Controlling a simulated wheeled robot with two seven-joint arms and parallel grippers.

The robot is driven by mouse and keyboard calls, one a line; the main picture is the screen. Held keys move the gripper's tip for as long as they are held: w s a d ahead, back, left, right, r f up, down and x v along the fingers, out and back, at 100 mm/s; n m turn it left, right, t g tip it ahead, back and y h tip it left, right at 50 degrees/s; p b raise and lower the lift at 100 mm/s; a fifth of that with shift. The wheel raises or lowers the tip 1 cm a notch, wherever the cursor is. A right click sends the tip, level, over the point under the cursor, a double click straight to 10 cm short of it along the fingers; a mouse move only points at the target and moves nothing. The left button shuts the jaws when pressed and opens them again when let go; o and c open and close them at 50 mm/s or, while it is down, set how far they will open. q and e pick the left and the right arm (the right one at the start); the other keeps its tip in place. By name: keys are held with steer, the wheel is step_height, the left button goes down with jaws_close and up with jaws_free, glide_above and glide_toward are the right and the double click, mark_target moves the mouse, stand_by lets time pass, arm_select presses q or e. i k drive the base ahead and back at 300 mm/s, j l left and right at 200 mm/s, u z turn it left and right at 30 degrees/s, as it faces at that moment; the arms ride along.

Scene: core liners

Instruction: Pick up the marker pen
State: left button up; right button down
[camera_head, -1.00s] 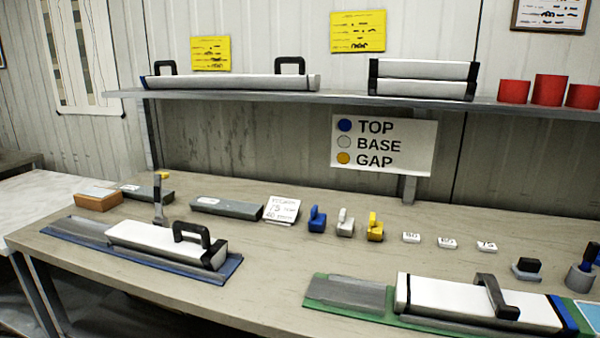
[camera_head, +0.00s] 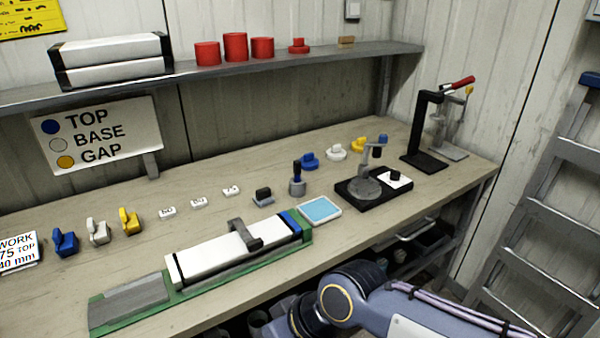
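A dark, slim upright piece (camera_head: 297,171) with some blue on it stands in a small grey cup (camera_head: 297,188) on the workbench, right of centre. It may be the marker pen, but it is too small to be sure. My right arm comes in from the lower right, with its joints below the bench's front edge. Its gripper does not show. My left arm and gripper are out of the picture.
On the workbench (camera_head: 400,205), a long white core liner on a green tray (camera_head: 110,314) lies in front of the cup, beside a light-blue pad (camera_head: 320,209). A black-based stand (camera_head: 365,190) is to the right. A ladder (camera_head: 545,200) stands far right.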

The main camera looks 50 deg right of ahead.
mark_target(298, 164)
steer(key=z, duration=1.55)
